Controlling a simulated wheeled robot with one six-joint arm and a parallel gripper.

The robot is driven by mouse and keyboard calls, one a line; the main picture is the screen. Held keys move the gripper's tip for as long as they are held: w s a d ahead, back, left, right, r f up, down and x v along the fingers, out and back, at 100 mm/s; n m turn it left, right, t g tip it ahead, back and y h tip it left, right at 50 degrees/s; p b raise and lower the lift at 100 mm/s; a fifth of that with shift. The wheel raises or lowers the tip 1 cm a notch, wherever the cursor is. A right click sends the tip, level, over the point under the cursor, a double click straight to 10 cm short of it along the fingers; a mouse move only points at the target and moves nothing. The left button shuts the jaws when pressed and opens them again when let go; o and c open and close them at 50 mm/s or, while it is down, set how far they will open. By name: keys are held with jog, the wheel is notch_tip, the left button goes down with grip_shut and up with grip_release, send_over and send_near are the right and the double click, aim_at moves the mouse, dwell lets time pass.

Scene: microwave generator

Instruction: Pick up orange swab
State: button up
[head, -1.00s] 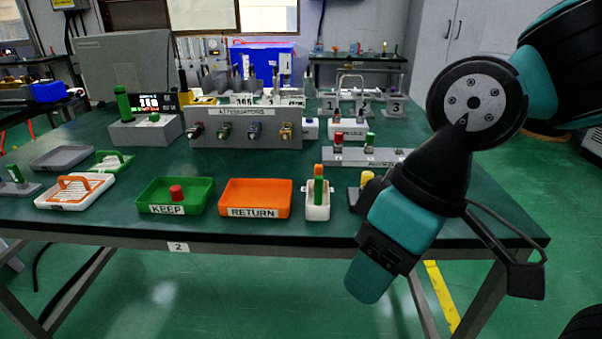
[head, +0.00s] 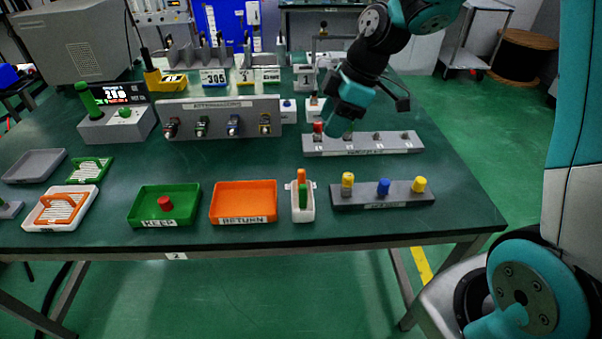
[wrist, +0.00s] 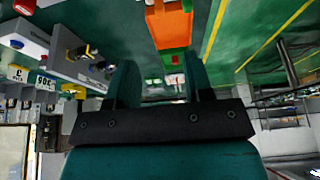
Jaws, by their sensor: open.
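The orange swab (head: 301,175) stands upright in a small white holder (head: 303,213) on the table, right of the orange RETURN tray. A green swab (head: 303,195) stands in the same holder, in front of it. My gripper (head: 337,126) is behind and above the holder, near a red-capped post, and apart from the orange swab. In the wrist view its two teal fingers (wrist: 158,85) are spread with nothing held between them.
The orange RETURN tray (head: 243,202) and green KEEP tray (head: 147,208) stand left of the holder. A grey rack (head: 405,199) with yellow and blue capped pieces is close on its right. Another grey rack (head: 375,149) lies behind. The front table strip is clear.

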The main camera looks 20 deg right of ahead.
aim_at(304, 171)
jog(key=x, duration=1)
jog(key=shift+a+f, duration=0.1)
jog(key=shift+f, duration=0.1)
jog(key=p+x, duration=0.1)
jog(key=x, duration=0.4)
jog(key=shift+w+f, duration=0.1)
jog(key=shift+c, duration=0.2)
grip_shut()
